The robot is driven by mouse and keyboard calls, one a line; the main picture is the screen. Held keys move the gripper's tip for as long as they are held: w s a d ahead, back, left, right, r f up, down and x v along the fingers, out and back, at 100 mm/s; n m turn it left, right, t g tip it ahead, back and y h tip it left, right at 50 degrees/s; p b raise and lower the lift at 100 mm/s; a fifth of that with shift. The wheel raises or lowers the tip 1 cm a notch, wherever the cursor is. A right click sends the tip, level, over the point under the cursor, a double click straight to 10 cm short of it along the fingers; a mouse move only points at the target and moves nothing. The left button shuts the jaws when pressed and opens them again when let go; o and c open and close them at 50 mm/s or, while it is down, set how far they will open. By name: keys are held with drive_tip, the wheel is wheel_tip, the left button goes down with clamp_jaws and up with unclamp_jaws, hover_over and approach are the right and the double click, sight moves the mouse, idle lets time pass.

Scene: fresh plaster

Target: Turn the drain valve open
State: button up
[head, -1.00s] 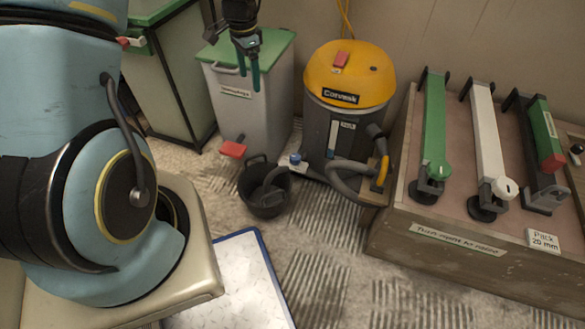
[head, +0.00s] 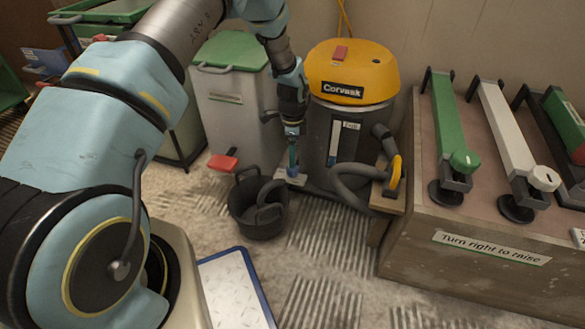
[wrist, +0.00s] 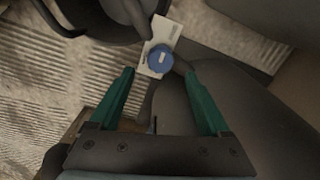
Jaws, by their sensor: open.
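The drain valve shows in the wrist view as a round blue knob (wrist: 160,58) with a short pale mark, beside a white label plate (wrist: 167,36). It sits low beside the yellow and grey Corvask vacuum (head: 350,72). My gripper (wrist: 159,74) is open, its two green fingers apart, with the knob between and just beyond the fingertips in the picture. Nothing is between the jaws that I can see gripped. In the head view my gripper (head: 293,165) points down over the plate and mostly hides the knob. I cannot tell the exact height gap.
A black bucket (head: 258,222) stands just left of the valve. A grey hose (head: 350,185) curves to its right. A grey bin (head: 225,112) with a green lid and red pedal (head: 222,162) stands behind. A wooden bench (head: 480,262) with levers is at right.

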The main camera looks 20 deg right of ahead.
sight(292, 171)
wheel_tip(292, 171, down, 5)
drive_tip(key=shift+f+b, duration=0.2)
drive_tip(key=shift+b, duration=0.5)
drive_tip(key=shift+c, duration=0.4)
clamp_jaws()
